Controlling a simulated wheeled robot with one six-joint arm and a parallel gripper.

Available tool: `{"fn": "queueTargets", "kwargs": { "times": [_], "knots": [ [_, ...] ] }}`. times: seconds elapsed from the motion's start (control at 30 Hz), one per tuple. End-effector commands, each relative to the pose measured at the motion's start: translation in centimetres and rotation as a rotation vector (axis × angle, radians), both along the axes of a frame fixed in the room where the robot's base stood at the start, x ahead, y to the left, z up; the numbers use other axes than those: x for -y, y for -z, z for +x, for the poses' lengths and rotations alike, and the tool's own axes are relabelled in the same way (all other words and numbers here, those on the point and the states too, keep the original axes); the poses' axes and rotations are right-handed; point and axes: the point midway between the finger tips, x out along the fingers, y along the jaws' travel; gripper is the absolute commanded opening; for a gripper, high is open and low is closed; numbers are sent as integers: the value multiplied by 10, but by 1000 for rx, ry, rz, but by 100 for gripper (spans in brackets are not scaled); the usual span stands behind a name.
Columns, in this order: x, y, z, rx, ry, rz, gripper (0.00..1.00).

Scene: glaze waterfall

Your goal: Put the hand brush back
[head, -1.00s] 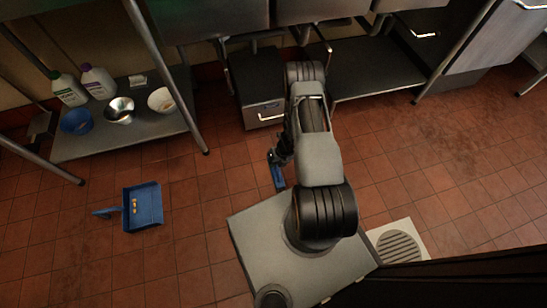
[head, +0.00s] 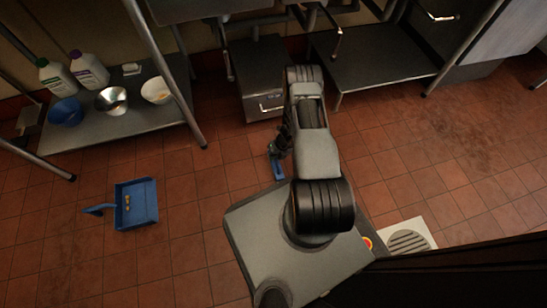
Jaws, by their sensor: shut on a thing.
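A blue hand brush (head: 277,167) shows at the left side of my arm, above the tiled floor. My gripper (head: 280,149) is shut on it, though the arm partly hides the fingers and the grip point. A blue dustpan (head: 136,204) lies on the floor at the left, with a few small yellowish bits in it and its handle to the left. The brush and dustpan are well apart.
A low metal shelf (head: 112,136) at the upper left holds a blue bowl (head: 66,112), a steel bowl, a white bowl and two bottles. A grey box (head: 258,80) stands ahead. A floor drain (head: 408,241) lies at right. Floor between dustpan and shelf is clear.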

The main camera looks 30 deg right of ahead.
Motion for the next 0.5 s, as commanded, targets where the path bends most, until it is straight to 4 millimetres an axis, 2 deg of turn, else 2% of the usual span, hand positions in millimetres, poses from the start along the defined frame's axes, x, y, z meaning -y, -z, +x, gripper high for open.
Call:
{"fn": "queueTargets", "kwargs": {
  "times": [0.33, 0.37, 0.5],
  "knots": [
    [0, 3, 1, 1, -2, 0, 0],
    [-1, 1, 1, 1, -2, 0, 21],
    [-1, 1, 1, 1, -3, 0, 34]
  ]
}}
